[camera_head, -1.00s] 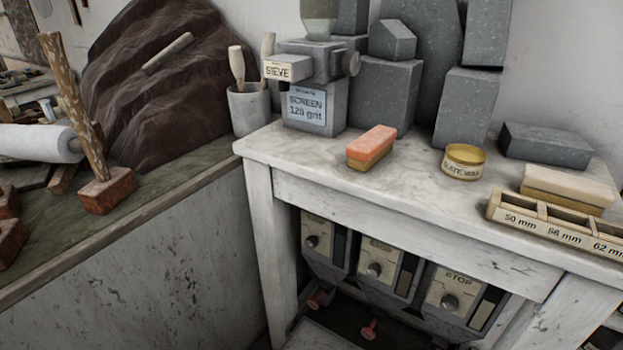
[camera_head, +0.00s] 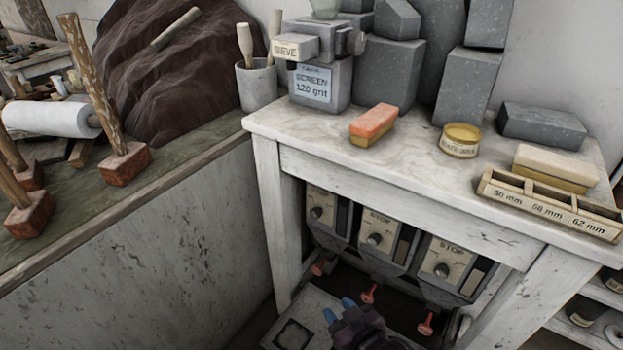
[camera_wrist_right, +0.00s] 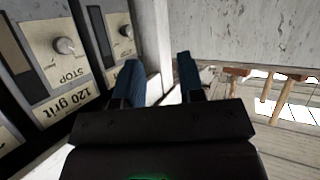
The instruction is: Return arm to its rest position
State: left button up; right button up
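My right gripper (camera_head: 339,310) shows at the bottom of the head view, low in front of the table and below its top. Its two blue fingertips stand apart. In the right wrist view the gripper (camera_wrist_right: 158,85) is open, with nothing between its fingers. A dispenser panel marked 120 grit and STOP (camera_wrist_right: 65,75) is to its left there. My left gripper is in neither view.
The white table (camera_head: 400,175) holds a sieve unit (camera_head: 322,75), an orange-topped block (camera_head: 373,124), a round tin (camera_head: 461,140) and a slotted rack (camera_head: 550,208). Dispensers (camera_head: 380,240) with red knobs hang beneath. Mallets (camera_head: 125,163) stand on the left bench.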

jog(key=s+d+r+m+t+h+p, duration=0.1)
jog(key=s+d+m+h, duration=0.1)
jog(key=s+d, duration=0.35)
jog(key=s+d+r+m+t+h+p, duration=0.1)
jog(key=s+d+r+h, duration=0.1)
jog(key=d, duration=0.6)
jog(key=s+d+f+m+g+h+p, duration=0.1)
jog(key=s+d+f, duration=0.3)
jog(key=s+d, duration=0.4)
jog(key=s+m+g+h, duration=0.1)
jog(key=s, duration=0.2)
jog(key=shift+s+g, duration=0.3)
jog(key=shift+s, duration=0.1)
